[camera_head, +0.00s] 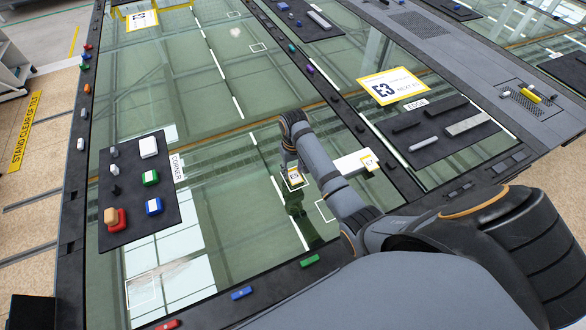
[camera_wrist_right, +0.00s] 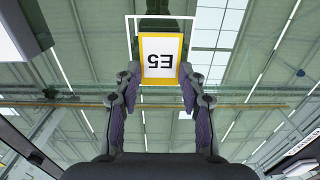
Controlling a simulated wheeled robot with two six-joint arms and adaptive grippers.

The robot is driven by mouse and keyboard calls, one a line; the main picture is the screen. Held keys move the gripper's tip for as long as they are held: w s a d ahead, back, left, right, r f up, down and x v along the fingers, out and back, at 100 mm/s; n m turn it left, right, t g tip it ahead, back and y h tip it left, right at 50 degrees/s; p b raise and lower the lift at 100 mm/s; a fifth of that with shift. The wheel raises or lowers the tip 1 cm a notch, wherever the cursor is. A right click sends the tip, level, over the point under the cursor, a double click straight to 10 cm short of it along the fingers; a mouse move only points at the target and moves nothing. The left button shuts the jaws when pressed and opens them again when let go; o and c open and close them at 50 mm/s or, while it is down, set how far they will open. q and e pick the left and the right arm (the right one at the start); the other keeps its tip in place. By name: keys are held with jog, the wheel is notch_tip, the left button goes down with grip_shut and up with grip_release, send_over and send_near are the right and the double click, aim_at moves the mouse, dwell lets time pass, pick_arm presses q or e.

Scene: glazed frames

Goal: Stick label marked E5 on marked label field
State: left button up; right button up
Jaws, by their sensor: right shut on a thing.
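The E5 label (camera_head: 295,178) is a white tag with a yellow border. My right gripper (camera_head: 292,172) is shut on it and holds it over the glass pane. In the right wrist view the label (camera_wrist_right: 161,58) sits upside down between the two fingertips (camera_wrist_right: 160,84). A thin white outlined field (camera_head: 325,210) is on the glass right of and nearer than the label. In the wrist view a white outline (camera_wrist_right: 130,17) shows just beyond the label. I cannot tell whether the label touches the glass. My left gripper is not in view.
A white piece with an E7 label (camera_head: 368,163) is right of my gripper. A dark CORNER mat (camera_head: 130,190) with several blocks lies on the left. An E3 card (camera_head: 393,86) lies beyond the dark EDGE mat (camera_head: 440,150). Small coloured pieces line the frame bars.

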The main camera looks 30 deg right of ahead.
aim_at(293, 173)
jog(key=shift+f, duration=0.45)
dwell(0.6)
jog(key=o, duration=0.8)
jog(key=shift+c, duration=0.2)
notch_tip(293, 173, up, 7)
jog(key=shift+r, duration=0.2)
